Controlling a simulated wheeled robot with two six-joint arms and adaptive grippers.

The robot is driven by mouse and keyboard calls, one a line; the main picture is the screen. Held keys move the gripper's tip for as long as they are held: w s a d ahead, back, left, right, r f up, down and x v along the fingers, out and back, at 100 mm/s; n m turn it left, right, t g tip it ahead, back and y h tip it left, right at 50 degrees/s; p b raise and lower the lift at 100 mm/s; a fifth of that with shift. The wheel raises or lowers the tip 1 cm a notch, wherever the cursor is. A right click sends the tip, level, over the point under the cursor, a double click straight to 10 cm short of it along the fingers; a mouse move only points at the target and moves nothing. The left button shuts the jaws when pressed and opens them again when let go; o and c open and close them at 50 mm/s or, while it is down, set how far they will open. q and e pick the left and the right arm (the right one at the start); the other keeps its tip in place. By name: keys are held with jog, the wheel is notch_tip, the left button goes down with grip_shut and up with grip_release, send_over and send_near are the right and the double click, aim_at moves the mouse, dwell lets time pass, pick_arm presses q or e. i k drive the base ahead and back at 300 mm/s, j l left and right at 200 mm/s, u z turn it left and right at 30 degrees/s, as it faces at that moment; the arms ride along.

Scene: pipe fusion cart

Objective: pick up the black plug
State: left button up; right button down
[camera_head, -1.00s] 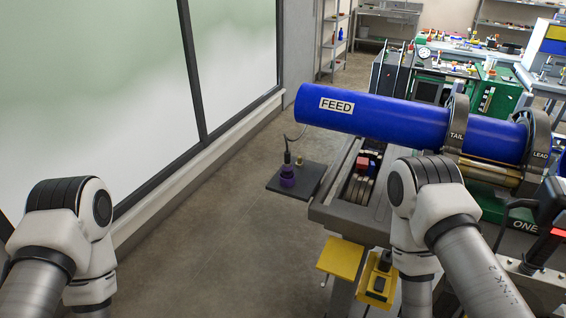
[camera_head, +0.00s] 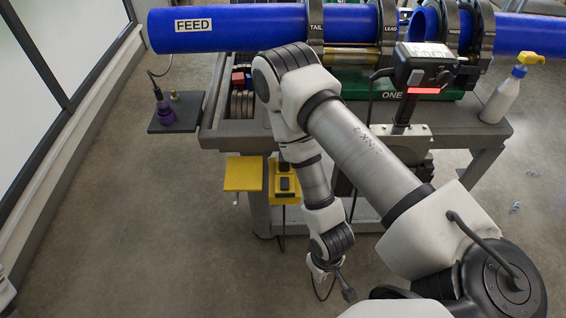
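A small black plug (camera_head: 158,94) with a thin dark cord stands upright at the left, above a purple socket (camera_head: 166,113) on a dark side shelf (camera_head: 188,108). It appears seated in the purple piece, but it is too small to be sure. My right arm crosses the middle of the view, and its gripper (camera_head: 333,281) hangs low in front of the cart, well to the right of and below the plug. Its fingers are small and partly hidden, so I cannot tell their opening. My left gripper is out of view.
Blue pipes, one marked FEED (camera_head: 225,28), run along the top in grey clamps (camera_head: 388,28). A yellow plate (camera_head: 243,173) sticks out from the grey cart (camera_head: 228,130). A spray bottle (camera_head: 502,96) stands at the right. The floor at lower left is clear.

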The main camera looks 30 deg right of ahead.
aim_at(284, 165)
jog(key=l+z, duration=0.25)
jog(key=l, duration=0.25)
jog(key=l+z, duration=0.2)
jog(key=l, duration=0.3)
jog(key=i+l+z, duration=0.1)
jog(key=l+z, duration=0.15)
jog(key=l, duration=0.25)
jog(key=i+l+z, duration=0.2)
jog(key=l, duration=0.3)
jog(key=k, duration=0.1)
